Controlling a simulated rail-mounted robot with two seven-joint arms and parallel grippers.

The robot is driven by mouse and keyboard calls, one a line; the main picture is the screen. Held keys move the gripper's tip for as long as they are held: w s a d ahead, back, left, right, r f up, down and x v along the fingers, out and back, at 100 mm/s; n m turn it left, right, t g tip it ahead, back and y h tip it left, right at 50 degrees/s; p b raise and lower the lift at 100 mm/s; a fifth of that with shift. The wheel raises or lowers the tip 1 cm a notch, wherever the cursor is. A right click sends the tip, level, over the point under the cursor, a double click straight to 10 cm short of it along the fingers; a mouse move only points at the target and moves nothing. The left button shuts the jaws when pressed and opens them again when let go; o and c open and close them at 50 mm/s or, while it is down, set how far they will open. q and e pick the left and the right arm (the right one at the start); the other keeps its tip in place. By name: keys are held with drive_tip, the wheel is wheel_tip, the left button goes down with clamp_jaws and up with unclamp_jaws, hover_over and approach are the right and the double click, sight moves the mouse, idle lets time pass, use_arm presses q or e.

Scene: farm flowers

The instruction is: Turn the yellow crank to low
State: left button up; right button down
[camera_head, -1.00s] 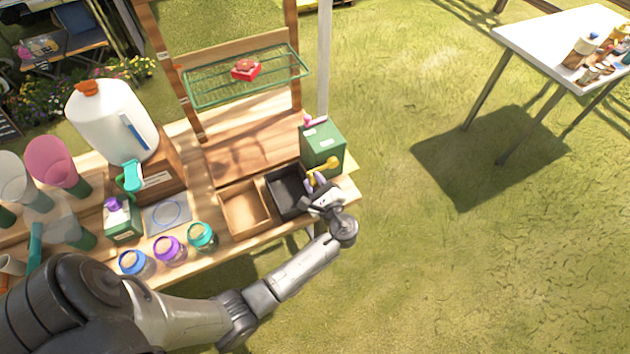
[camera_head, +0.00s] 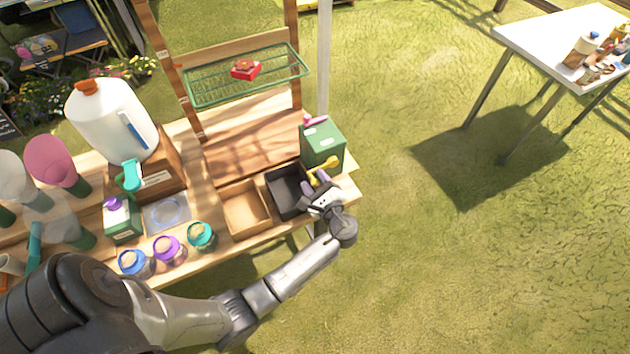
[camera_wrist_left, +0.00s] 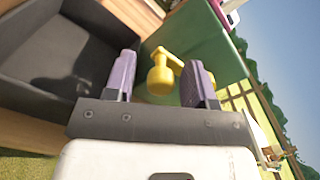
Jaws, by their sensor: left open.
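The yellow crank (camera_head: 324,165) sticks out from the front of a green box (camera_head: 321,143) at the right end of the wooden bench. In the left wrist view the crank's knob (camera_wrist_left: 161,76) shows between the two purple fingers, with its arm reaching back to the green box face (camera_wrist_left: 205,48). My left gripper (camera_head: 317,180) is open in front of the crank. In the left wrist view its fingers (camera_wrist_left: 160,85) stand on either side of the knob, with a gap to each. Any low marking is not readable. My right gripper is not in view.
A black tray (camera_head: 282,206) sits just left of the crank, with a brown tray (camera_head: 231,221) beside it. Several jars, including a teal-lidded one (camera_head: 202,236), stand along the bench's front edge. Open grass lies to the right.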

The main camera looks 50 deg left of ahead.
use_arm(q)
drive_tip(key=shift+d, duration=0.1)
drive_tip(key=p+v, duration=0.2)
drive_tip(key=v, duration=1.1)
drive_tip(key=shift+d, duration=0.35)
drive_tip(key=shift+s, duration=0.1)
drive_tip(key=shift+c, duration=0.3)
